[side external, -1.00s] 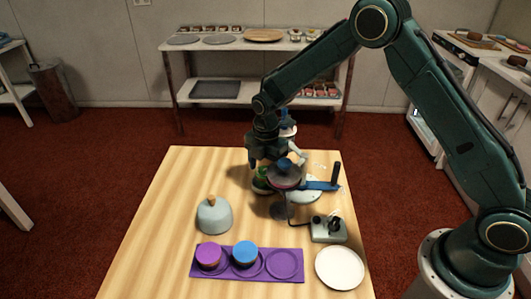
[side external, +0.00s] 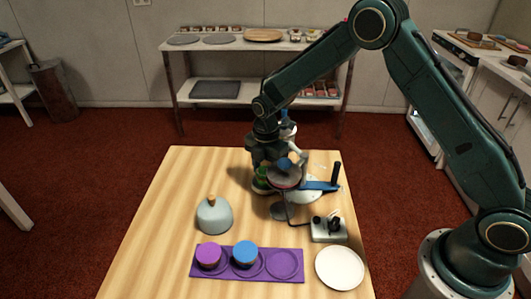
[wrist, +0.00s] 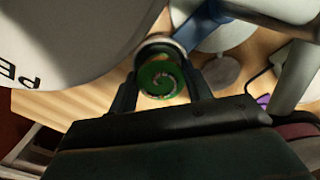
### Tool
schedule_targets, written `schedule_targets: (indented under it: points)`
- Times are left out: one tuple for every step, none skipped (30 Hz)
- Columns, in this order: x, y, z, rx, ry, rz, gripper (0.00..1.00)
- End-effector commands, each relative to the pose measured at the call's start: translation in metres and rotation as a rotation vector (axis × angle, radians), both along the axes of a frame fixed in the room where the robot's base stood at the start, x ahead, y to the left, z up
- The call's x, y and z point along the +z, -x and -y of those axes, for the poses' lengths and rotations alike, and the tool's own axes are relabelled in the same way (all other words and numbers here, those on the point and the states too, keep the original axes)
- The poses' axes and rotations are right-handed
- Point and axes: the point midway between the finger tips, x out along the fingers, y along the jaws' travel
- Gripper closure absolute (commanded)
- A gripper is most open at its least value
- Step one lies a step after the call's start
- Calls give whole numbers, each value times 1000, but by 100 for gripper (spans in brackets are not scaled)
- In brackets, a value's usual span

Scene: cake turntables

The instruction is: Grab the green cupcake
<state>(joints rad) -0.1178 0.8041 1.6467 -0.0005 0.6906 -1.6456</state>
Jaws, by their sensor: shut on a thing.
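The green cupcake (wrist: 160,80) has a swirled green top and sits between the two fingers of my gripper (wrist: 158,92) in the wrist view. The gripper is shut on it. In the side view the green cupcake (side external: 262,174) is partly hidden by my gripper (side external: 262,165) and by a turntable in front. It is at the back of the wooden table, and I cannot tell whether it still touches what is under it.
A turntable (side external: 284,181) with a blue arm (side external: 318,185) stands close by. A grey-blue dome (side external: 214,216), a purple tray (side external: 223,275) with a purple cake (side external: 209,254) and a blue cake (side external: 244,253), and a white plate (side external: 339,268) are nearer the front. The table's left side is clear.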

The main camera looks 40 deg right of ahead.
Motion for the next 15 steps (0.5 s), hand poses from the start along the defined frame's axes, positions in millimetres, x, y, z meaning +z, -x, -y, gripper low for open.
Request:
schedule_targets:
  points:
    - [0,0,0,0,0,0,77]
    - [0,0,0,0,0,0,77]
    - [1,0,0,0,0,1,77]
    - [1,0,0,0,0,1,77]
    - [1,0,0,0,0,1,77]
    - [2,0,0,0,0,1,77]
    - [3,0,0,0,0,1,77]
    - [5,0,0,0,0,1,77]
    - [7,0,0,0,0,1,77]
    - [9,0,0,0,0,1,77]
    - [11,-1,0,0,0,2,77]
    - [15,-1,0,0,-1,3,77]
    - [18,-1,0,0,-1,3,77]
    - [22,-1,0,0,-1,3,77]
    - [27,-1,0,0,-1,4,77]
